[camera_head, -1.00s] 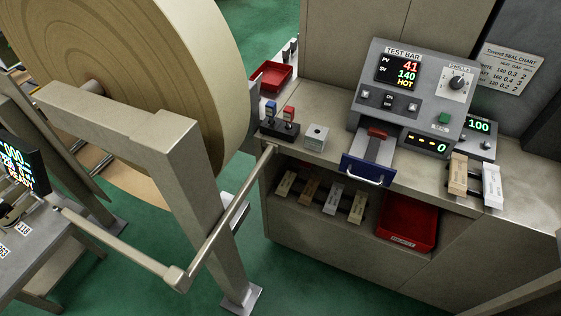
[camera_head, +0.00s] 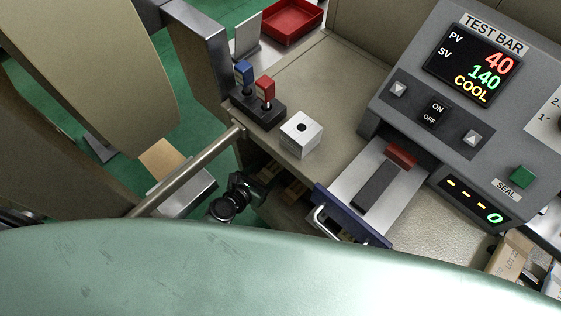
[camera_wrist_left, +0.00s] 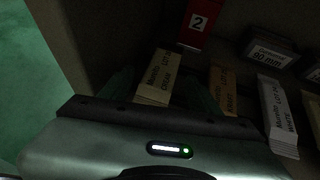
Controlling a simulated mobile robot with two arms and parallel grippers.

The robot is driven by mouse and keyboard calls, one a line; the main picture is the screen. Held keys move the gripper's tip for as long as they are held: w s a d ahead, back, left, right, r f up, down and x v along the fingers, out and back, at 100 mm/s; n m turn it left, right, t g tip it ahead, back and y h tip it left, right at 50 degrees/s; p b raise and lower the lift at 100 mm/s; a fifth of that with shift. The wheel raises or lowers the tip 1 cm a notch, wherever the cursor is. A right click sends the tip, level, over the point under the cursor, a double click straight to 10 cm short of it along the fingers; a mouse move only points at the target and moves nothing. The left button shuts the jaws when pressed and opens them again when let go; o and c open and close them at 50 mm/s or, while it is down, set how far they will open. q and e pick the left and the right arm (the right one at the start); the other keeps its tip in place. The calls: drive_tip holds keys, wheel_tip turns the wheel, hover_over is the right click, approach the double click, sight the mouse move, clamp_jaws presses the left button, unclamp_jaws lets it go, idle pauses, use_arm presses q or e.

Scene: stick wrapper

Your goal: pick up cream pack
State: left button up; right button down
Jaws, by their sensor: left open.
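The cream pack (camera_wrist_left: 158,78), a pale slim pack with dark print, lies on the dark lower shelf in the left wrist view. My left gripper (camera_wrist_left: 159,88) is open, with one dark greenish finger at each side of the pack. I cannot tell whether the fingers touch it. In the head view the dark end of my left arm is at the shelf opening under the counter, and its fingertips cannot be made out.
Beside the cream pack lie an orange-brown pack (camera_wrist_left: 222,90) and a white pack (camera_wrist_left: 277,115). A red block marked 2 (camera_wrist_left: 199,24) stands behind. Above the shelf, an open blue-fronted drawer (camera_head: 345,215) juts from the test bar machine. A metal rail (camera_head: 188,170) runs left of the counter.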

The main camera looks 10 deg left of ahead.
sight(278, 163)
use_arm(q)
drive_tip(key=shift+w+d+f, duration=0.2)
drive_tip(key=shift+w+f, duration=0.1)
drive_tip(key=shift+w, duration=0.1)
drive_tip(key=b+x, duration=0.1)
drive_tip(key=x, duration=0.3)
drive_tip(key=shift+s+d+f+b, duration=0.1)
drive_tip(key=shift+s+b, duration=0.1)
drive_tip(key=shift+b, duration=0.1)
drive_tip(key=shift+w+d+f, duration=0.15)
drive_tip(key=shift+w+f, duration=0.05)
drive_tip(key=shift+w, duration=0.2)
use_arm(e)
drive_tip(key=shift+w+d+f, duration=0.15)
drive_tip(key=shift+w+f, duration=0.05)
drive_tip(key=shift+f, duration=0.3)
drive_tip(key=shift+w+d+f, duration=0.1)
drive_tip(key=shift+w+f, duration=0.05)
drive_tip(key=shift+f, duration=0.35)
use_arm(q)
drive_tip(key=c, duration=1.2)
use_arm(e)
drive_tip(key=shift+s, duration=0.1)
